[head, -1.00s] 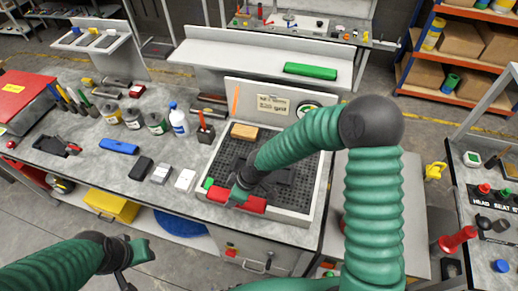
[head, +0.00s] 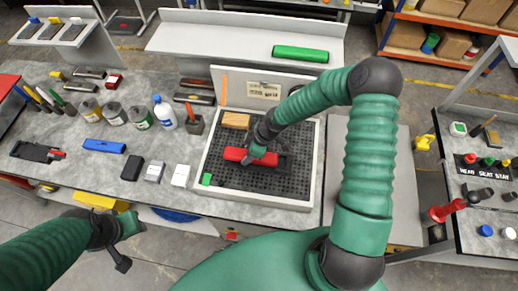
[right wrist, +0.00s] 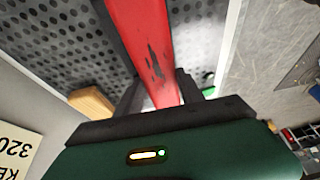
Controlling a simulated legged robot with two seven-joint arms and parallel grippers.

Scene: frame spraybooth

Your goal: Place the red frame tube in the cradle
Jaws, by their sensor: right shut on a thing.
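The red frame tube (head: 234,154) lies crosswise over the middle of the black perforated tray (head: 222,187). My right gripper (head: 258,160) is shut on it; in the right wrist view the red tube (right wrist: 138,45) runs between the two fingers. A dark block (head: 285,166), which looks like the cradle, shows beside and below the tube. I cannot tell whether the tube touches it or hangs just above. My left gripper (head: 127,243) is empty, fingers apart, in front of the bench at lower left.
A tan block (head: 235,121) and a small green piece (head: 206,179) lie in the tray. A white-framed panel stands behind it. Cans, a spray bottle (head: 164,113) and a blue tool (head: 104,146) stand on the left. A green tube (head: 300,54) lies on the back shelf.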

